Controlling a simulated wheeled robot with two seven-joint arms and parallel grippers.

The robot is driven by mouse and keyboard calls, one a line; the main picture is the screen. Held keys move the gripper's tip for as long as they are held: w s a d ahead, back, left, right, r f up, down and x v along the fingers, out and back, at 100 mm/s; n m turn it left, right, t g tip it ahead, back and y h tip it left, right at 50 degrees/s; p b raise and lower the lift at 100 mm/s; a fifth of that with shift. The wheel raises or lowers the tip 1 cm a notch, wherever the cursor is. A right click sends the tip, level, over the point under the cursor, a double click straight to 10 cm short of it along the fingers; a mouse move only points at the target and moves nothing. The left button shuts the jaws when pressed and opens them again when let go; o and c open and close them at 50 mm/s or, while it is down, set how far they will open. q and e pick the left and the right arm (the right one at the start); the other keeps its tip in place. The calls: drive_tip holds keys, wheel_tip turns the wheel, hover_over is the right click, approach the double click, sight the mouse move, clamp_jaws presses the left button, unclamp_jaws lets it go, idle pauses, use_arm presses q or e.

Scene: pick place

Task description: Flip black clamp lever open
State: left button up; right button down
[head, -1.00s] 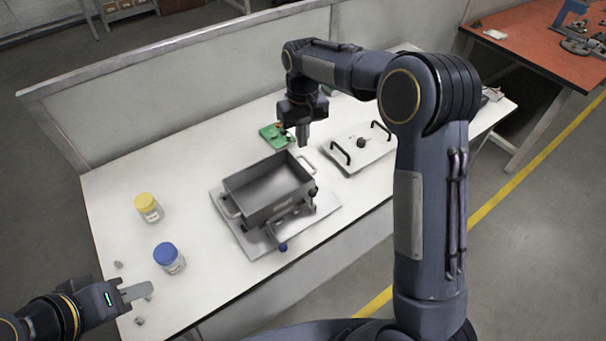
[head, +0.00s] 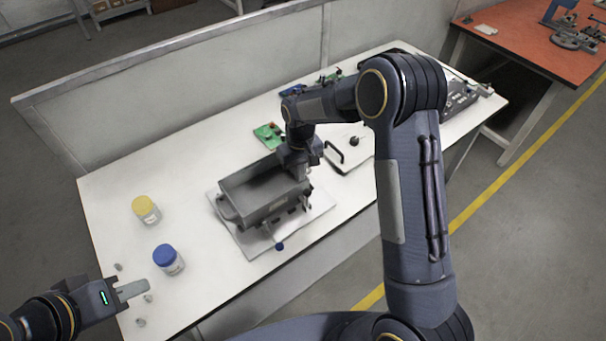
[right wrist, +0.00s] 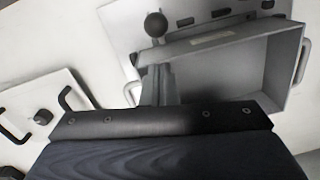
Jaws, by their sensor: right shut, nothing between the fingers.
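The grey box (head: 258,188) sits on a pale fixture plate (head: 320,207) with clamps along its near side. One clamp lever with a dark blue knob (head: 280,246) sticks out at the near edge. A black ball knob (right wrist: 156,25) of a clamp lever shows in the right wrist view, just beyond my right fingertips, with a small gap in the picture. My right gripper (head: 302,173) is shut and empty at the box's right end; its fingers (right wrist: 158,84) overlap the box corner in the wrist view. My left gripper (head: 132,290) hovers at the table's left front; its opening is unclear.
A yellow-lidded jar (head: 146,209) and a blue-lidded jar (head: 168,259) stand left of the box. A white lid with black handles (head: 348,152) lies to the right. A green board (head: 269,135) lies behind. Table between jars and fixture is clear.

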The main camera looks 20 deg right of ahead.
drive_tip(key=shift+s+d+f, duration=0.1)
drive_tip(key=shift+s+f, duration=0.05)
drive_tip(key=shift+s, duration=0.85)
